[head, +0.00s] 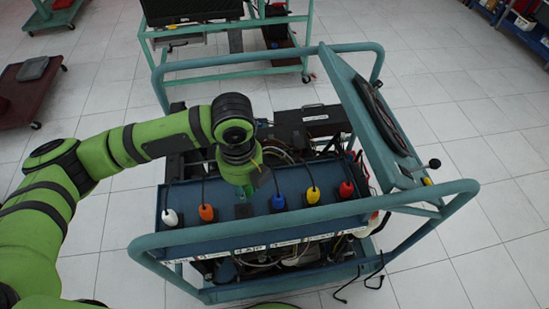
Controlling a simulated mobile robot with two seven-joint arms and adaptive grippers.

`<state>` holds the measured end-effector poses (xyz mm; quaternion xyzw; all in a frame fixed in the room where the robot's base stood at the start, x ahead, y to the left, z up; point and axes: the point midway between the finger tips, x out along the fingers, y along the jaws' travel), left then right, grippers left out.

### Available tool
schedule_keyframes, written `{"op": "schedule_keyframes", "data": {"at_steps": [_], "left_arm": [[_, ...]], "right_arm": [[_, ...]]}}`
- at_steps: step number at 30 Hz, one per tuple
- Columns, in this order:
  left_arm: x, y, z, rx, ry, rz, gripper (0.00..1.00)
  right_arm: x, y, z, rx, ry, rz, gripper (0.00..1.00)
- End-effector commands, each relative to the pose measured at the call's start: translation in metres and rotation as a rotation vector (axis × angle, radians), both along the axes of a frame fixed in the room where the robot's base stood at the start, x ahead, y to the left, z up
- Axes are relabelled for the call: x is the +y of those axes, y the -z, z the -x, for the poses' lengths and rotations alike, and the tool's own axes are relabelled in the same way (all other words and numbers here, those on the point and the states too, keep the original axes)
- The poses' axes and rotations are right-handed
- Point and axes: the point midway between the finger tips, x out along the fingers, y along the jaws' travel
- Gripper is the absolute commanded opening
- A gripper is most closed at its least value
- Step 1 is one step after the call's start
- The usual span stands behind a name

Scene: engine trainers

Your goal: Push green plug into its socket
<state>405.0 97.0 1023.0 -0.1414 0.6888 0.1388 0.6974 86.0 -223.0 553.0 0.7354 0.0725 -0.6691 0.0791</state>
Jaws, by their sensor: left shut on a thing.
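The green plug (243,211) is in the row of plugs on the blue panel (190,235) of the engine trainer, between the orange and blue plugs. My left gripper (245,193) points down over it and is shut on it. The gripper and wrist cover most of the plug. Its socket is hidden, so I cannot tell how deep the plug sits. My right gripper is not in view.
White (170,217), orange (207,212), blue (278,202), yellow (313,194) and red (346,189) plugs with black cables stand close along the panel. A teal tube frame (430,196) surrounds the trainer. Floor (480,140) to the right is clear.

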Motion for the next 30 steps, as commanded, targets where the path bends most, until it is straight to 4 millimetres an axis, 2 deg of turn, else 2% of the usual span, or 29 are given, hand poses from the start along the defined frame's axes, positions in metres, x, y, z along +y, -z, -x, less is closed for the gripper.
{"op": "schedule_keyframes", "data": {"at_steps": [1, 7, 14, 26, 30], "left_arm": [[0.008, -0.003, 0.007, 0.005, 0.041, -0.002, 0.0], [0.017, 0.005, 0.017, 0.009, 0.123, 0.001, 0.0], [0.017, 0.018, 0.017, 0.009, 0.123, 0.001, 0.0], [0.017, 0.05, 0.017, 0.009, 0.122, 0.001, 0.0], [0.017, 0.054, 0.017, 0.011, 0.12, 0.001, 0.0]], "right_arm": [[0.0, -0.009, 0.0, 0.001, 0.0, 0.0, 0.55], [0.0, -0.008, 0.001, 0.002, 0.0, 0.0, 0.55], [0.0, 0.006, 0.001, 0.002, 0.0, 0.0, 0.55], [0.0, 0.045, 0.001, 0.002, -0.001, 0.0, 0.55], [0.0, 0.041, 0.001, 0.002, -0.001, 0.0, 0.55]]}}
